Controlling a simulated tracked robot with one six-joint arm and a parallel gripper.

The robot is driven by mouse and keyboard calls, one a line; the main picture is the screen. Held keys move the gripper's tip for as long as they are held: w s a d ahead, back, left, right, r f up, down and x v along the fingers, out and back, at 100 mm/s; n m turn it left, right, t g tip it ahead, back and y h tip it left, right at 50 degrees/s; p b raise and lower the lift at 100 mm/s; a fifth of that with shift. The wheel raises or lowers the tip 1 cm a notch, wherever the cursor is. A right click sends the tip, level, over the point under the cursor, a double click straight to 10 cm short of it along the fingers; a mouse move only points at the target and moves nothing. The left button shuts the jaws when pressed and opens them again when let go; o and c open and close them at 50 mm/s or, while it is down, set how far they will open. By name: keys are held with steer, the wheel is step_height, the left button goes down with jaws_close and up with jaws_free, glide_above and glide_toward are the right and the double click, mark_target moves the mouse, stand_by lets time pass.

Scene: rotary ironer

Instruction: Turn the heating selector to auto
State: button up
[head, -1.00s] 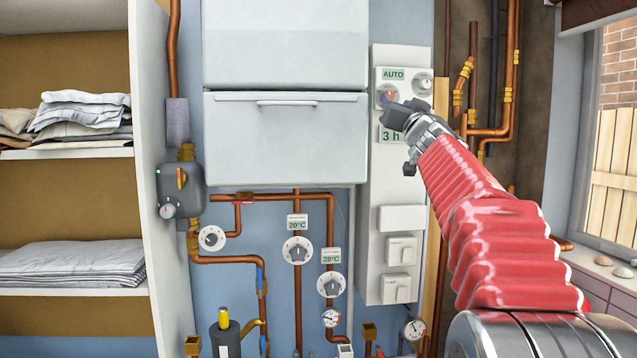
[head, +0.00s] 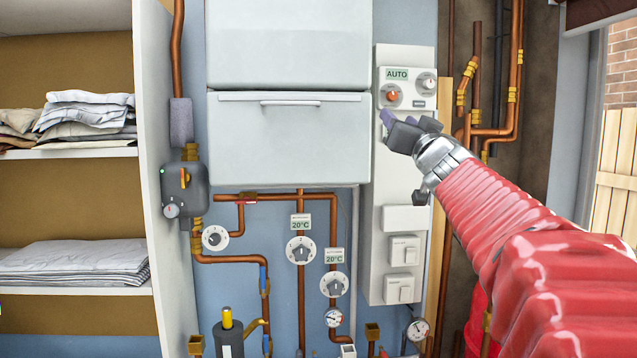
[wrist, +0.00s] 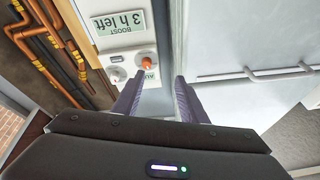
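The heating control panel (head: 411,118) is on the white upright unit right of the big white cabinet. It has an AUTO label (head: 397,74), an orange-red knob (head: 391,95) below it and a white knob (head: 427,82) to the right. I cannot tell the exact pointing of either knob. My gripper (head: 387,120) is just below the orange knob, apart from it. In the wrist view, turned upside down, the gripper's two purple fingers are open and empty, with the orange knob (wrist: 148,63) beyond them. A BOOST "3 h left" display (wrist: 118,22) also shows there.
White switches (head: 404,251) sit lower on the same unit. Copper pipes (head: 515,60) run to the right of it. The white cabinet (head: 288,140) stands close on the left. Dials (head: 300,250) and valves are on the wall below.

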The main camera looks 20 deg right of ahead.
steer(key=s+a+f+n+g+y, duration=0.1)
steer(key=a+f+y, duration=0.3)
steer(key=a, duration=0.5)
steer(key=s+a+f+n+g+y, duration=0.1)
steer(key=a+f+n+g+y, duration=0.1)
steer(key=a+f+n+y, duration=0.2)
steer(key=a+f, duration=0.3)
steer(key=a, duration=0.2)
steer(key=shift+a+f, duration=0.15)
steer(key=shift+f, duration=0.15)
steer(key=w+d+r+m+t+h, duration=0.1)
steer(key=d+r+h, duration=0.3)
steer(key=d, duration=0.7)
steer(key=w+d+r+m+t+h, duration=0.1)
steer(key=d+r+h, duration=0.3)
steer(key=d+r, duration=0.4)
steer(key=d+t, duration=0.1)
steer(key=d, duration=0.2)
steer(key=shift+r, duration=0.2)
steer(key=shift+w+d, duration=0.1)
